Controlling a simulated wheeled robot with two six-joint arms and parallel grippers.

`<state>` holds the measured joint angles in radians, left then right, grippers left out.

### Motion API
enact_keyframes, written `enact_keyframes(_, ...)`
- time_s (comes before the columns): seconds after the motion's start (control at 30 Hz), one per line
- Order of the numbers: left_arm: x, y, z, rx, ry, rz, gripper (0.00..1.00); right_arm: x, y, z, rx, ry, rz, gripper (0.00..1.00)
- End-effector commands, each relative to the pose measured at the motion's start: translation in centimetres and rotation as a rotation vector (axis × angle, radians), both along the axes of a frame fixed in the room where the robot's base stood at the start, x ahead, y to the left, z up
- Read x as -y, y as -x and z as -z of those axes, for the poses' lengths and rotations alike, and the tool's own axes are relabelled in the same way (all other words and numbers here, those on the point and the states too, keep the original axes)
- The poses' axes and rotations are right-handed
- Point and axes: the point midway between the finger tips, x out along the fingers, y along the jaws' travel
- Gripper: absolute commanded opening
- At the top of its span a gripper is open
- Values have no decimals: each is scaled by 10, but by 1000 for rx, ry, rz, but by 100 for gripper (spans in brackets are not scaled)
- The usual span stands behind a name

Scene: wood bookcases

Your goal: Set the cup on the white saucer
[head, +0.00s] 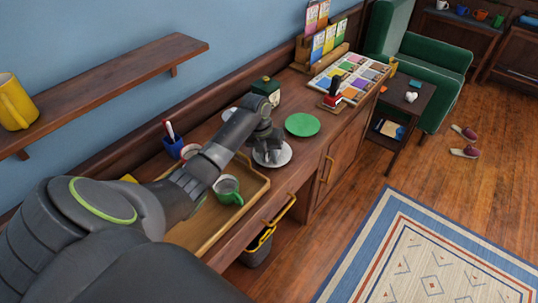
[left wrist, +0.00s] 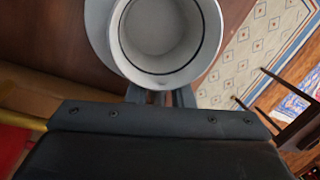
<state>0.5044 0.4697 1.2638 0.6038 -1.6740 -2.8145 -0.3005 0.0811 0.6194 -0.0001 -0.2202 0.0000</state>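A pale grey cup with a dark line inside its rim (left wrist: 168,35) is at my left fingertips in the left wrist view. The two fingers meet its near side, close together; the handle is hidden. In the head view my left gripper (head: 268,148) is over the white saucer (head: 285,156), and the arm and gripper largely hide the cup. A pale disc edge, likely the saucer (left wrist: 98,25), shows behind the cup in the wrist view. I cannot tell whether cup and saucer touch. My right gripper is not in view.
A green disc (head: 302,124) is right of the saucer. A dark green box (head: 266,90) stands behind it. A blue pen cup (head: 174,147) is to the left. A red-handled stamp (head: 333,95) stands farther right.

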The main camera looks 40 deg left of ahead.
Motion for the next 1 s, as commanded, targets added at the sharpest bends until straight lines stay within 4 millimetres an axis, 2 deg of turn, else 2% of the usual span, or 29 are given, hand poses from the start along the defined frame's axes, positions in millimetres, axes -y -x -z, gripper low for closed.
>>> enact_keyframes(0.27,0,0,0,0,0,0,30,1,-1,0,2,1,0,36)
enact_keyframes(0.43,-1,0,-9,3,-1,0,30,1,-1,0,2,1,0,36)
enact_keyframes(0.57,-5,2,-29,6,-3,1,30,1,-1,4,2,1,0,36)
enact_keyframes(0.8,-13,8,-81,6,-3,1,30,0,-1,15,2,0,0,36)
enact_keyframes(1.0,-17,12,-111,2,-1,1,30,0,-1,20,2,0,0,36)
